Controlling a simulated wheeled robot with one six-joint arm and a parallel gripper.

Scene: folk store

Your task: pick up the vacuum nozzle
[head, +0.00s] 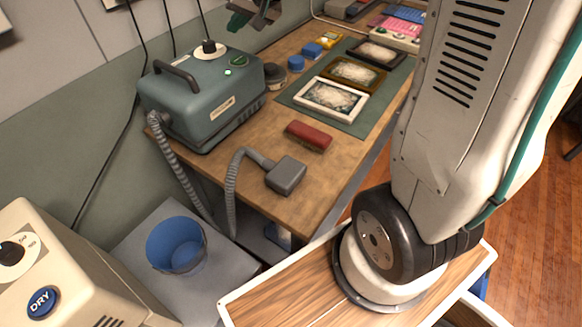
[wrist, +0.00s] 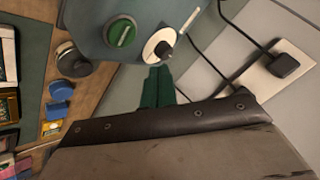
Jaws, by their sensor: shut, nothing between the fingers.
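The vacuum nozzle (head: 286,175) is a grey block-shaped head on a ribbed grey hose. It lies on the wooden workbench (head: 310,208) near its front end, and the hose loops down over the edge. The hose belongs with the teal vacuum unit (head: 205,98) behind it, which also shows in the wrist view (wrist: 112,15). My gripper (wrist: 157,88) has green fingers that are shut and empty. In the head view my gripper (head: 240,20) is partly visible at the top, beyond the vacuum unit and well away from the nozzle. The nozzle is not in the wrist view.
A red block (head: 309,136) lies close behind the nozzle. Framed pieces (head: 331,99) rest on a green mat (head: 362,124) at the right. Blue and dark round containers stand near the unit. A blue bucket (head: 176,245) stands below. A wall outlet (wrist: 276,68) has cords.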

